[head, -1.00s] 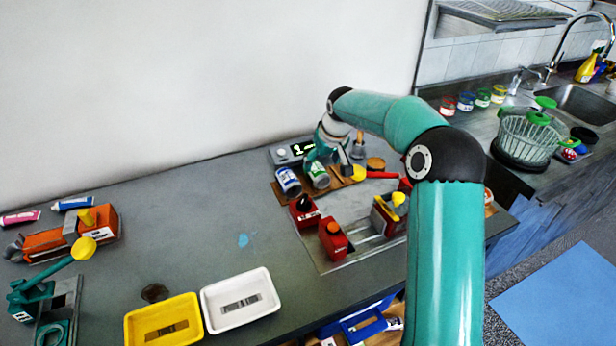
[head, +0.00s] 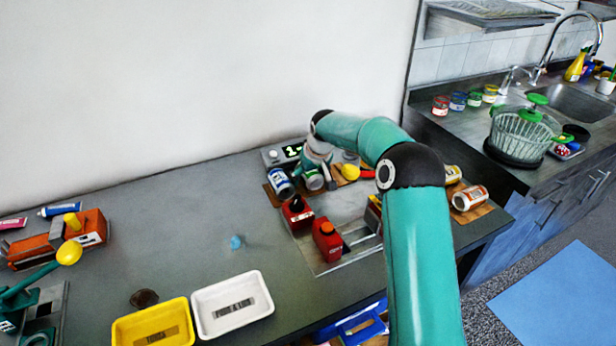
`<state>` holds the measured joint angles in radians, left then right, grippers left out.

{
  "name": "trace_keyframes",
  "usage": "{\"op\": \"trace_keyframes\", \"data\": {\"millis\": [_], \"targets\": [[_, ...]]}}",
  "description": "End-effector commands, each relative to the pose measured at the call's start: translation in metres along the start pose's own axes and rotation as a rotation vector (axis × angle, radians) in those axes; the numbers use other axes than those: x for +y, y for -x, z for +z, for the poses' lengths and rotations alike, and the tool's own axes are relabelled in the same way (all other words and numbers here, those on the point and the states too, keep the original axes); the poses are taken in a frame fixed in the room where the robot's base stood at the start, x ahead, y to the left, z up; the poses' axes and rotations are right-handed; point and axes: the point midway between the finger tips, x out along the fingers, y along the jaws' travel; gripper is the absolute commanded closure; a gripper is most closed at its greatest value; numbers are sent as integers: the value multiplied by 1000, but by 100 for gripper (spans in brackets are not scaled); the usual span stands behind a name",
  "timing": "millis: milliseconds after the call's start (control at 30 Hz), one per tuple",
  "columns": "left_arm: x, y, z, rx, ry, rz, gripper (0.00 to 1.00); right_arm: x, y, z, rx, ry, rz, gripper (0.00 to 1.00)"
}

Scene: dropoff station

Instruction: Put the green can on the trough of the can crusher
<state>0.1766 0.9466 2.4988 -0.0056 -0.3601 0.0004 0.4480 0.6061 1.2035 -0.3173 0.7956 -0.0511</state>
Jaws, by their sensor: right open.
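The green can (head: 313,180), white with a green band, stands on a brown board at the back of the bench, beside a blue-and-white can (head: 280,183). My right gripper (head: 318,172) is open at the green can, with a dark finger on its right side; contact is unclear. My right arm hides part of that area. At the far left are an orange device (head: 85,232) with a yellow knob and a teal lever device (head: 18,298) with a yellow ball. I cannot tell which device is the can crusher. My left gripper is not in view.
A white tray (head: 262,283) and a yellow tray (head: 122,332) lie at the front. The bench's left middle is mostly clear.

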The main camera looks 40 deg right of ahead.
Motion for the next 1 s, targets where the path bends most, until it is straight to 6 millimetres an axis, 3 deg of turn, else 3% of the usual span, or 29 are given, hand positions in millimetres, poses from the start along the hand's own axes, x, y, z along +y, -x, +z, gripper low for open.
{"op": "trace_keyframes", "data": {"millis": [100, 333, 567, 1000], "targets": [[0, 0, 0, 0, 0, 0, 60, 0, 0, 0, 0, -1, 0, 28], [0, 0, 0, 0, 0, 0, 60, 1, 0, 1, 0, -1, 0, 64], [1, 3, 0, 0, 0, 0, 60, 1, 4, -1, 0, -1, 1, 64], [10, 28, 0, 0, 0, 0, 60, 2, 35, -14, 1, -3, 1, 64]]}}
